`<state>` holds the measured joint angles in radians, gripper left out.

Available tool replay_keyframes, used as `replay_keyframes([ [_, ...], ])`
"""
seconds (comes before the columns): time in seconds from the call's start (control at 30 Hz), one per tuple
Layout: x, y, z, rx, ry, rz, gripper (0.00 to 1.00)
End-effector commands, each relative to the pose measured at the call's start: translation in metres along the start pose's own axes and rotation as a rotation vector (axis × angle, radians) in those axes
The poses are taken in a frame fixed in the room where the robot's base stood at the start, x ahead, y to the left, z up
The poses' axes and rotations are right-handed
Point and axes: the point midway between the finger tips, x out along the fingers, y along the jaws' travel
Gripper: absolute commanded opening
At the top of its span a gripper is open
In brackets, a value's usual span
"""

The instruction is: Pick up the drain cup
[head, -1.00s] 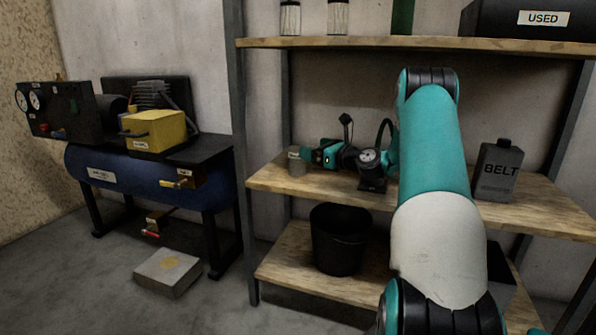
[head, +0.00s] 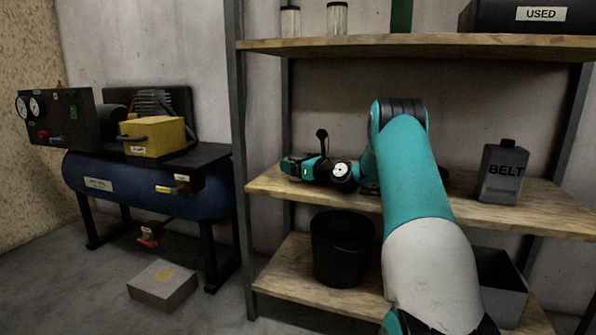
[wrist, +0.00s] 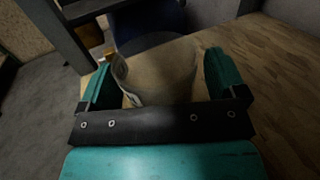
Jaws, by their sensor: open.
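The drain cup (wrist: 158,72) is a grey-beige vessel with a pale label on its left side, standing near the left end of the middle shelf. In the wrist view it lies between the two teal fingers of my gripper (wrist: 161,78). The fingers are open, one on each side; I cannot tell if either touches it. In the head view my gripper (head: 290,166) is low over the shelf's left end and hides the cup.
The middle shelf (head: 420,205) also holds a grey BELT bottle (head: 502,172) at right. A black bucket (head: 342,250) stands on the lower shelf. A blue compressor tank (head: 150,185) stands left, with a block (head: 162,285) on the floor. The shelf post (head: 236,130) is close to my gripper.

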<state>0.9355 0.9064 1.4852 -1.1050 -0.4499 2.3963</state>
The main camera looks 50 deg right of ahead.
Motion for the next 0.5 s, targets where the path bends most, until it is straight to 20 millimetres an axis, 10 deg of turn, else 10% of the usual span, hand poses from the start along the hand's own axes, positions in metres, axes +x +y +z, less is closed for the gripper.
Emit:
replay_keyframes([
  [0.27,-0.0007,-0.0005,0.0,0.0,0.0,-0.001,0.37],
  [0.5,-0.0009,-0.0007,0.0001,0.0,0.0,-0.001,0.36],
])
